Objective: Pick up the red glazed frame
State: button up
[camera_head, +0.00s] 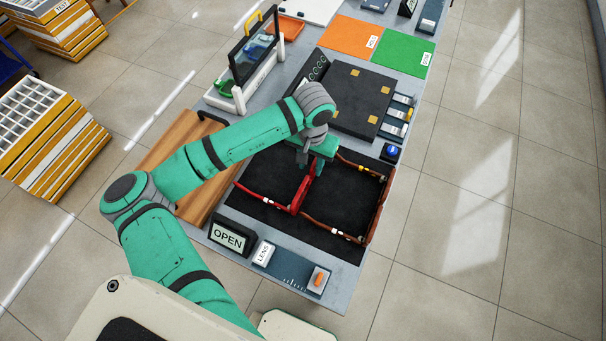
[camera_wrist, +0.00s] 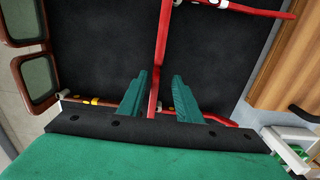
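The red frame (camera_head: 267,203) lies on the black mat (camera_head: 268,178), its front bar on its right side and one temple reaching left. In the wrist view, that front bar (camera_wrist: 162,40) runs upright through the middle. My gripper (camera_head: 312,172) is over the far end of the red front, pointing down. In the wrist view, my gripper (camera_wrist: 160,76) is open, with one finger on each side of the red bar and visible gaps to it. A brown frame (camera_head: 378,213) lies to the right on the same mat. My arm hides part of the red frame.
An OPEN sign (camera_head: 229,237), a LENS sign (camera_head: 264,253) and an orange-button panel (camera_head: 318,279) line the near table edge. A black box (camera_head: 356,96) stands beyond the mat. A wooden board (camera_head: 172,143) lies left. The brown frame's temple ends come close to my gripper.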

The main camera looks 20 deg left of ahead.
aim_at(311, 175)
jog(key=shift+s+d+f, duration=0.1)
jog(key=shift+f, duration=0.75)
jog(key=shift+s+d+f, duration=0.15)
jog(key=shift+f, duration=0.65)
jog(key=shift+s+d+f, duration=0.1)
jog(key=shift+f, duration=0.75)
grip_shut()
